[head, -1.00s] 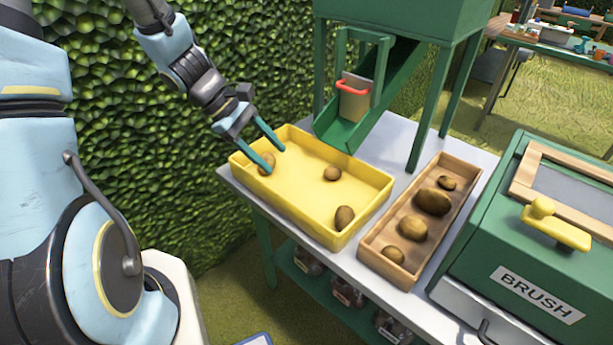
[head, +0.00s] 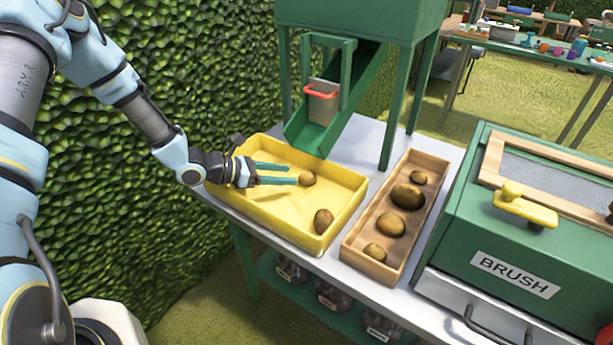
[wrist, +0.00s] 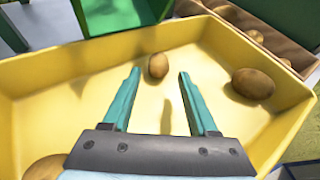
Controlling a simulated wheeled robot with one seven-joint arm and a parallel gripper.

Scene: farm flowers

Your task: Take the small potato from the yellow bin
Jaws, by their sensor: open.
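The yellow bin (head: 268,222) stands on the bench and holds brown potatoes. The small potato (head: 307,178) lies toward the bin's far right side. In the wrist view the small potato (wrist: 158,66) lies just ahead of my fingertips, roughly centred between them. A larger potato (head: 323,219) lies near the right front corner and shows at right in the wrist view (wrist: 253,83). A third potato (wrist: 45,168) is partly cut off at the lower left of the wrist view; my gripper seems to hide it in the head view. My gripper (head: 292,174) is open and empty, low inside the bin.
A wooden tray (head: 368,266) with several potatoes stands right of the bin. A green chute (head: 312,139) with a red-handled flap ends behind the bin. The green BRUSH machine (head: 510,272) stands farther right. Bin walls surround my fingers.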

